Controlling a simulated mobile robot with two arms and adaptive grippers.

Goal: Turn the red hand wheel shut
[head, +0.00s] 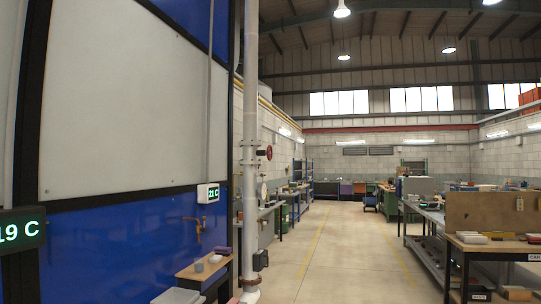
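A small dark red hand wheel (269,152) shows in the head view, left of the middle. It sits on the right side of a tall white vertical pipe (250,190), at a valve fitting on it. From here I cannot tell how far the wheel is turned. Neither of my grippers is in view.
A blue wall with a white panel (120,100) fills the left side, with a small wooden table (204,268) at its foot. Workbenches (420,215) line the right. A clear aisle (340,240) with yellow floor lines runs ahead between them.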

